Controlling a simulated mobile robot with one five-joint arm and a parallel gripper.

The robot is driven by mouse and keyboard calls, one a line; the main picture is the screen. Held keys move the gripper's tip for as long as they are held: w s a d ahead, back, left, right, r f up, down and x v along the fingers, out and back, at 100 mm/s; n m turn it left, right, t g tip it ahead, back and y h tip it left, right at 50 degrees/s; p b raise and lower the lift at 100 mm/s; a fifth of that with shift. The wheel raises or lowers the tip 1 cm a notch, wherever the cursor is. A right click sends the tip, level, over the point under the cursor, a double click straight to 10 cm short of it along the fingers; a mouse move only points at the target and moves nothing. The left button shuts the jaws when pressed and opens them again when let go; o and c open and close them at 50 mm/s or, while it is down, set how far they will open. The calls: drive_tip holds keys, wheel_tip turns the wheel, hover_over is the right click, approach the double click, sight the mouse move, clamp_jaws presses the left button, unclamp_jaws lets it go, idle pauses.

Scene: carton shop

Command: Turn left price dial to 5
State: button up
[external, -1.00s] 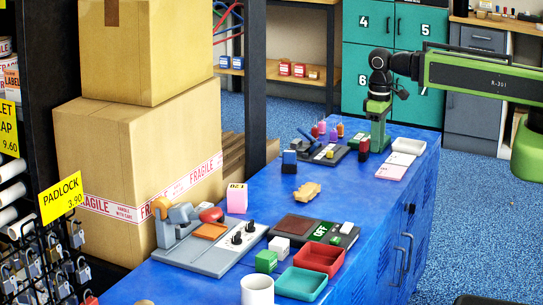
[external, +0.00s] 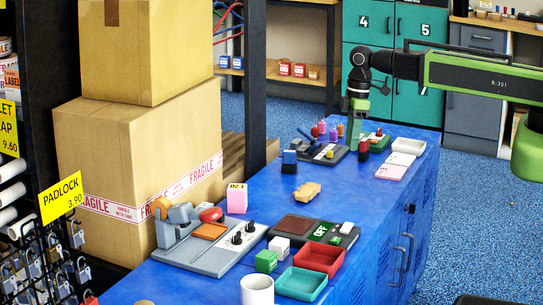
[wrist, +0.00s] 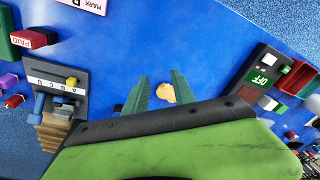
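A grey device (external: 190,257) with two black dials stands on the blue counter in the external view. One dial (external: 237,239) is nearer and left; the other dial (external: 250,227) is farther and right. Their numbers are too small to read. My gripper (external: 355,118) hangs above the far end of the counter, well away from the dials. In the wrist view my gripper (wrist: 158,82) has its two green fingers apart, with nothing held between them. I cannot make out the dials in the wrist view.
A tan piece (external: 307,191) lies mid-counter. A panel marked OFF (external: 319,232), a red tray (external: 319,259), a teal tray (external: 301,283) and a white cup (external: 257,291) stand near the dials. A slider device (wrist: 62,95) and red PAID block (wrist: 32,39) are at the far end.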

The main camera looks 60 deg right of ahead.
drive_tip(key=w+a+r+n+y, duration=0.15)
drive_tip(key=w+a+n, duration=0.25)
drive_tip(key=w+a, duration=0.45)
wheel_tip(320, 180, up, 4)
drive_tip(key=n+y+p, duration=0.2)
drive_tip(key=n+p, duration=0.1)
drive_tip(key=n, duration=0.4)
hover_over(237, 233)
drive_tip(key=d, duration=0.7)
drive_tip(key=shift+g, duration=0.3)
drive_tip(key=b+x, duration=1)
drive_tip(key=x, duration=0.1)
drive_tip(key=b+x, duration=0.4)
drive_tip(key=x, duration=0.1)
drive_tip(key=shift+d+f+b, duration=0.2)
drive_tip(key=shift+f+b, duration=0.2)
drive_tip(key=shift+a+f, duration=0.25)
drive_tip(key=shift+r, duration=0.1)
clamp_jaws()
